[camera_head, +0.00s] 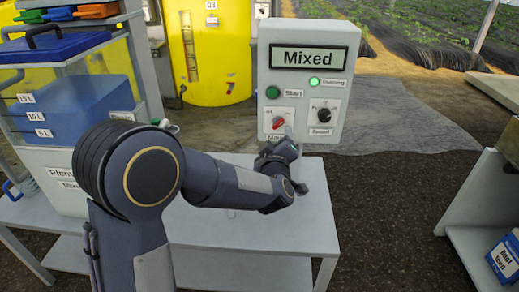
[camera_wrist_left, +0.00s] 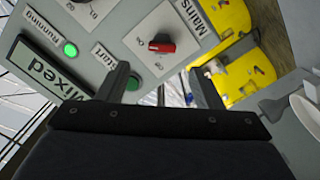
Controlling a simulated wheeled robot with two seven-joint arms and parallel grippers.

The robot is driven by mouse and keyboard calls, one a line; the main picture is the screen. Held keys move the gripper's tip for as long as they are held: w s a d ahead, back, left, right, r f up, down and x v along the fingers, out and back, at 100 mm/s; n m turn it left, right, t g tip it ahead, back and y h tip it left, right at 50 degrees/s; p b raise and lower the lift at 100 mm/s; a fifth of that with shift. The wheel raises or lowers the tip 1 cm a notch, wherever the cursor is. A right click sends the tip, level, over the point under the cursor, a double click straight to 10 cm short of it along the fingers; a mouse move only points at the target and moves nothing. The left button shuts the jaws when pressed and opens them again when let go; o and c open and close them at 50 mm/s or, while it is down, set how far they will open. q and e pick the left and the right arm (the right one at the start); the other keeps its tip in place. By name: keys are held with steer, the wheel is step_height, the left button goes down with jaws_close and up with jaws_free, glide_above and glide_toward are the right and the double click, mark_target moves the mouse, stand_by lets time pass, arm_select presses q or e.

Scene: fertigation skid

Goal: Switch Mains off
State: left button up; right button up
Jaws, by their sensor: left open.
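The grey control box (camera_head: 262,55) stands on the table in the head view. Its red Mains knob (camera_head: 279,123) sits on a white plate at the lower left of the panel; the Mains label (camera_head: 274,137) below is partly covered by my gripper. The red knob also shows in the left wrist view (camera_wrist_left: 161,46), beyond the fingertips. My left gripper (camera_head: 285,143) is just below the knob in the head view. In the left wrist view its two fingers (camera_wrist_left: 164,88) are apart with nothing between them, and the knob looks clear of them. My right gripper is not in view.
The panel also has a Mixed display (camera_head: 309,56), a lit green Running lamp (camera_head: 314,81), a green Start button (camera_head: 272,92) and a black Speed knob (camera_head: 324,112). A blue container (camera_head: 75,105) stands at left, a yellow tank (camera_head: 220,50) behind. The table (camera_head: 305,225) front is clear.

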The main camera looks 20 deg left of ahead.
mark_target(277, 125)
arm_select(q)
steer(key=shift+t+y, duration=0.3)
steer(key=shift+y, duration=0.1)
steer(key=x, duration=0.7)
steer(key=shift+w+a+f, duration=0.15)
steer(key=shift+w+f, duration=0.15)
steer(key=shift+w, duration=0.05)
steer(key=c, duration=1)
